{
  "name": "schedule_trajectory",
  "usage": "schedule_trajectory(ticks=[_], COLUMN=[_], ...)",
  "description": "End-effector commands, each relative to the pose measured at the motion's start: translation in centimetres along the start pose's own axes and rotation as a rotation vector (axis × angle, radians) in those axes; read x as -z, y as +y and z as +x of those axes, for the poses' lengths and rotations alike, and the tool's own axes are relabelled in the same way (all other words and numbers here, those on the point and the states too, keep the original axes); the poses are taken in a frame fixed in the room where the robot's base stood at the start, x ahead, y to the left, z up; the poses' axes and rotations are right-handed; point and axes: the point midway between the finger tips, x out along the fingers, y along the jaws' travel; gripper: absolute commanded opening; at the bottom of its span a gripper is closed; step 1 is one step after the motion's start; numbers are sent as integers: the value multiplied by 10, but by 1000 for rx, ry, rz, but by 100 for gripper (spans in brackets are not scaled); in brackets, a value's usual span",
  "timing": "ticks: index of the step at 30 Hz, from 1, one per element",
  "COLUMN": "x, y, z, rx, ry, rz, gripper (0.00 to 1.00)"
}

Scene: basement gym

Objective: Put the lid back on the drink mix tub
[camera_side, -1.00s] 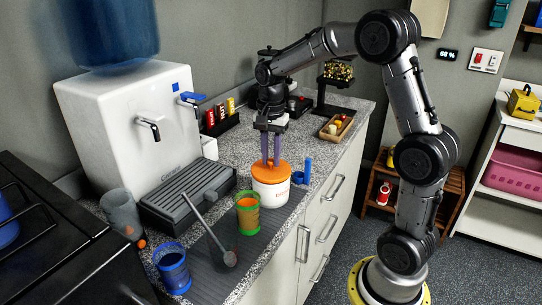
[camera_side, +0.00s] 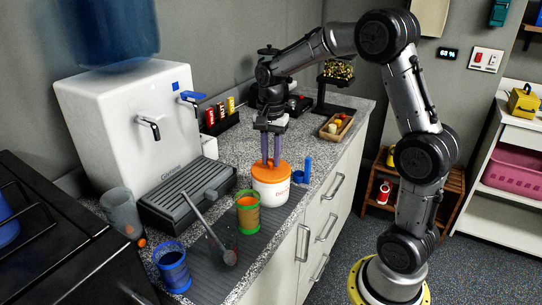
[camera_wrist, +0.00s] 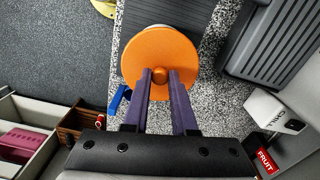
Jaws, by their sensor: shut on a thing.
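The drink mix tub (camera_side: 271,194) is white and stands upright on the speckled counter in the side view. The orange lid (camera_side: 262,174) lies over the tub's mouth; whether it is fully seated I cannot tell. My gripper (camera_side: 271,163) points down at the lid from above. In the wrist view the lid (camera_wrist: 160,50) is a broad orange disc with a small knob (camera_wrist: 159,75) at its middle, and my gripper's purple fingers (camera_wrist: 159,78) are shut on that knob.
A green-banded cup of orange drink (camera_side: 248,213) stands close left of the tub. A blue scoop (camera_side: 304,171) lies close to its right. A long grey spoon (camera_side: 212,232), a blue cup (camera_side: 173,268) and the drip tray (camera_side: 187,194) are further left.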

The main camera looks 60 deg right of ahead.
Motion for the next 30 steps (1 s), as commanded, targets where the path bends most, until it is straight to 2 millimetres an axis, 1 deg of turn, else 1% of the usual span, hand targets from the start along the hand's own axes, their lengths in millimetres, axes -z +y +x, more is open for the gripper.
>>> schedule_trajectory(ticks=[5, 6, 11, 12, 17, 18, 20, 21, 23, 30], x=[0, 0, 0, 0, 0, 0, 0, 0, 0, 0], y=[0, 0, 0, 0, 0, 0, 0, 0, 0, 0], z=[0, 0, 0, 0, 0, 0, 0, 0, 0, 0], rx=[1, 1, 1, 1, 0, 0, 0, 0, 0, 0], ry=[0, 0, 0, 0, 0, 0, 0, 0, 0, 0], rz=[0, 0, 0, 0, 0, 0, 0, 0, 0, 0], gripper=[0, 29, 58, 60, 60, 62, 73, 80, 90, 90])
